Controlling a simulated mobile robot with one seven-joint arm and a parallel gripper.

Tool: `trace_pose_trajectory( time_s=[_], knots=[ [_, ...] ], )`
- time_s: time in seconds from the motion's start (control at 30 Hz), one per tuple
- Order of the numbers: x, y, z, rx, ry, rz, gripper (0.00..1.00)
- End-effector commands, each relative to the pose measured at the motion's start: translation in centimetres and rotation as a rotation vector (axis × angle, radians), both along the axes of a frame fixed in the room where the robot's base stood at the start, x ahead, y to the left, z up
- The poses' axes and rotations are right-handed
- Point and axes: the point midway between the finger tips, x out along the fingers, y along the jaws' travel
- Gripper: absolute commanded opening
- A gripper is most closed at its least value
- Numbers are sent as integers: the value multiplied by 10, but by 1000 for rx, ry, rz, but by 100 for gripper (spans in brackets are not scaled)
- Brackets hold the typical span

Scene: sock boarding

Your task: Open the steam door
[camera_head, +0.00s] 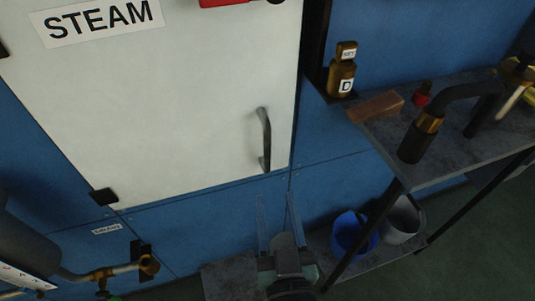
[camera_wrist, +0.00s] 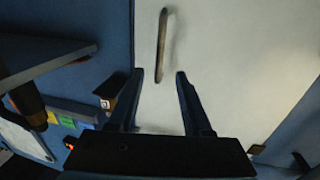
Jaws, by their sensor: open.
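The steam door (camera_head: 170,95) is a white panel labelled STEAM, set shut in a blue wall. Its dark vertical handle (camera_head: 265,140) is near the door's right edge in the head view. My gripper (camera_head: 278,200) is below the handle in the head view, fingers open and apart from it. In the wrist view the handle (camera_wrist: 162,45) stands beyond the fingertips, roughly in line with the gap between them. My gripper (camera_wrist: 160,76) is empty there, with the white door face (camera_wrist: 235,65) behind it.
A grey shelf (camera_head: 460,120) on the right holds a brown bottle labelled D (camera_head: 342,75) near its left end, a brown block (camera_head: 375,107) and a dark pipe (camera_head: 440,110). A blue bucket (camera_head: 352,236) and a grey bucket (camera_head: 402,222) stand below. A pipe valve (camera_head: 147,264) is at lower left.

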Motion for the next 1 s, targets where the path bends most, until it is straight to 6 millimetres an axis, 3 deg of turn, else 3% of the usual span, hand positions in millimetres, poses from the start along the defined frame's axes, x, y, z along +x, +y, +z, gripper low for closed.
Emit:
trace_pose_trajectory(
  time_s=[0.17,0.7,1.0],
  knots=[
    [15,1,3,1,-2,-2,50],
    [102,12,4,1,-3,0,50],
    [126,15,2,0,-1,0,50]
  ],
)
